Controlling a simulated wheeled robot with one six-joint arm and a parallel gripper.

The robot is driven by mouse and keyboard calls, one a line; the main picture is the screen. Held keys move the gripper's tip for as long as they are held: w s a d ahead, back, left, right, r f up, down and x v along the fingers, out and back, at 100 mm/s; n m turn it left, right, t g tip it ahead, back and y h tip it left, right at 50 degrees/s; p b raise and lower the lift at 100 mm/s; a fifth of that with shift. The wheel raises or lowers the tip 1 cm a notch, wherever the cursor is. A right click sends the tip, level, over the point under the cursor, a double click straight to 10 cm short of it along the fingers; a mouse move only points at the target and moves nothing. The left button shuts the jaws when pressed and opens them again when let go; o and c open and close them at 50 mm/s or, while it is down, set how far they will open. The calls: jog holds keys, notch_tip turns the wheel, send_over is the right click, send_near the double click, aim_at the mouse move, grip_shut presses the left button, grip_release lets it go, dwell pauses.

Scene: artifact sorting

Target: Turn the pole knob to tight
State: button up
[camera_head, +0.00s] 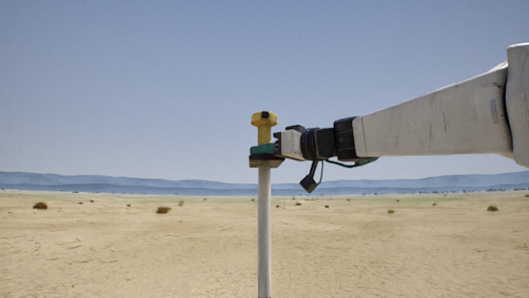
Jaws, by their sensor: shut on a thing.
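The pole (264,235) stands upright in the middle of the head view, pale and thin. A yellow knob (264,120) shows at its top, wider at its upper end. My gripper (264,156) reaches in from the right, level, and is shut at the lower part of the knob where it meets the pole. Green and dark finger parts hide that joint. I cannot tell the knob's turn angle, and no mark for tight can be seen.
Flat sandy ground (130,250) with a few small shrubs (163,210) spreads all round. Low hills lie far off on the horizon. The space left of the pole is clear. A dark cable hangs below my wrist.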

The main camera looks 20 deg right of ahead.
jog(key=shift+m+t+h, duration=1.1)
jog(key=shift+m+h, duration=0.5)
jog(key=shift+h, duration=1)
jog(key=o, duration=0.9)
jog(key=shift+o, duration=0.2)
jog(key=v, duration=0.8)
